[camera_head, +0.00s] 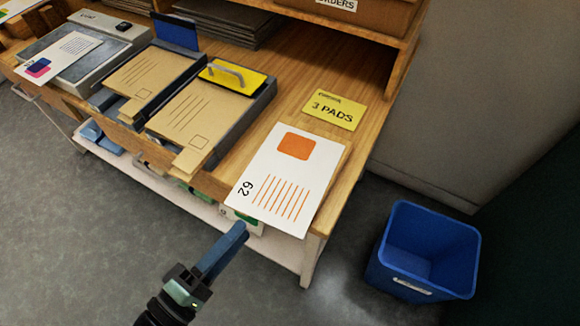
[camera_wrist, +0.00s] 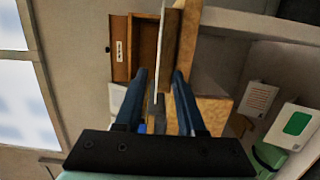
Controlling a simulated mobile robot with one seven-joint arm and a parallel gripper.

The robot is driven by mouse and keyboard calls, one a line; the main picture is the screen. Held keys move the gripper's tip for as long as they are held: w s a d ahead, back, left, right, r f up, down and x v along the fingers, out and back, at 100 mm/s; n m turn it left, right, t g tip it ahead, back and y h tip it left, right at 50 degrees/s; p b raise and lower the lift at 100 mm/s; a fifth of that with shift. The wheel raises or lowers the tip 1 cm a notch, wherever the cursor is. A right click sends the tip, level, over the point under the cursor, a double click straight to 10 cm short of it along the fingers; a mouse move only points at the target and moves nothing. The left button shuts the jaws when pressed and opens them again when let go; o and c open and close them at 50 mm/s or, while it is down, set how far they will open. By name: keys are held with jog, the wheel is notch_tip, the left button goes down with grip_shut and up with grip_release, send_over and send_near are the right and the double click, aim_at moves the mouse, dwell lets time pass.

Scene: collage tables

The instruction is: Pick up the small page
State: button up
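A white page (camera_head: 290,165) with an orange square, orange lines and the number 62 lies at the right end of the wooden table, its near edge sticking out past the table's front edge. My gripper (camera_head: 240,232) is just off that near edge in the head view. In the wrist view my gripper (camera_wrist: 160,73) is open, and the page (camera_wrist: 166,50) shows almost edge-on as a thin white strip between the two fingers. I cannot tell whether the fingertips overlap it in depth. Another page (camera_head: 70,52) with pink and blue shapes lies on a grey device at the left.
Two trays of brown envelopes (camera_head: 200,112) stand left of the page. A yellow "3 PADS" card (camera_head: 334,110) lies behind it. A blue bin (camera_head: 425,250) stands on the floor at right. The wooden table (camera_head: 305,65) has a lower shelf with items. Floor in front is clear.

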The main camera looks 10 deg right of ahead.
aim_at(264, 203)
jog(key=x, duration=0.8)
jog(key=shift+w, duration=0.2)
jog(key=shift+a, duration=0.1)
grip_shut()
